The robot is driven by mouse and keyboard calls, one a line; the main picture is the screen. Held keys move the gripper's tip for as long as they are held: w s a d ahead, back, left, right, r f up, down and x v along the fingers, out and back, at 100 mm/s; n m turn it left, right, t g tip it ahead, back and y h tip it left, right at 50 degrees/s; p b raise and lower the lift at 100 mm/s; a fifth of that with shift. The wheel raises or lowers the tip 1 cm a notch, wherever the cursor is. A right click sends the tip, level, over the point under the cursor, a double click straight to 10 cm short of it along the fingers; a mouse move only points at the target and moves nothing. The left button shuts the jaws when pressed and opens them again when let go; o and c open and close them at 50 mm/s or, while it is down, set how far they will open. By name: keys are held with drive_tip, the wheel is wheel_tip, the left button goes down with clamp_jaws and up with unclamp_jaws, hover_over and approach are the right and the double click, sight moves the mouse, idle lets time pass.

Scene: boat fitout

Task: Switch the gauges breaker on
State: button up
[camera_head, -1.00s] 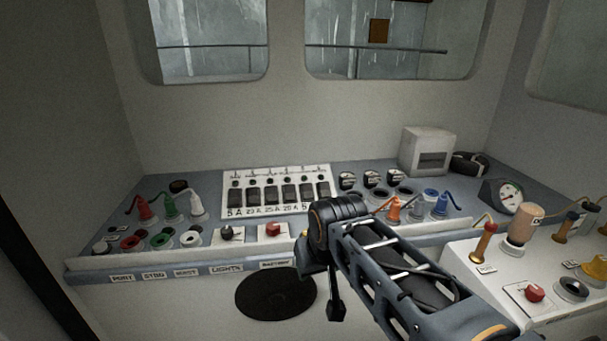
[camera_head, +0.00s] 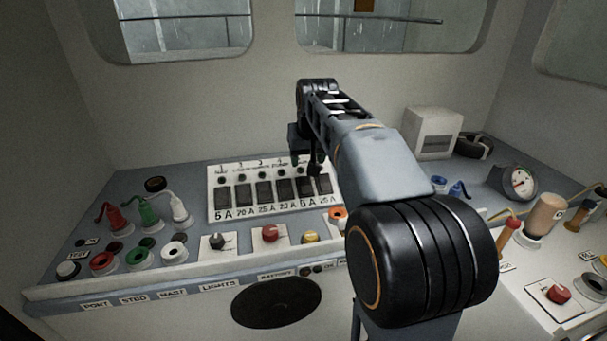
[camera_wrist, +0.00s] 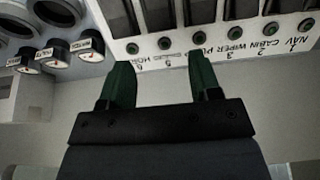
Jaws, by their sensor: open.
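The white breaker panel (camera_head: 214,207) stands on the console with a row of black rocker breakers, round lamps and numbered labels above them. It shows upside down in the wrist view (camera_wrist: 220,20). NAV, CABIN and WIPER labels are readable there; a gauges label is not legible, so I cannot single out that breaker or its switch position. My gripper (camera_head: 306,163) is over the upper right part of the panel. In the wrist view its two green fingers (camera_wrist: 160,65) are apart and empty, near the labels at the high-numbered end, and hide part of the label strip.
Round gauges (camera_wrist: 57,55) sit beside the panel. Red, green and white cabled plugs (camera_head: 147,217) stand left of it. A dark knob (camera_head: 217,242) and a red button (camera_head: 269,233) lie in front. A white box (camera_head: 433,133) stands at back right; the window wall rises behind.

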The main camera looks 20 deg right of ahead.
sight(304, 179)
drive_tip(key=x, duration=0.8)
drive_tip(key=shift+a+p, duration=0.1)
drive_tip(key=shift+p, duration=0.3)
drive_tip(key=shift+c, duration=0.4)
drive_tip(key=c, duration=0.8)
drive_tip(key=shift+w+r+g+p, duration=0.2)
drive_tip(key=shift+g+p, duration=0.1)
drive_tip(key=shift+p, duration=0.8)
drive_tip(key=shift+c, duration=0.2)
drive_tip(key=shift+p, duration=0.4)
drive_tip(key=shift+f+g, duration=0.3)
drive_tip(key=o, duration=0.9)
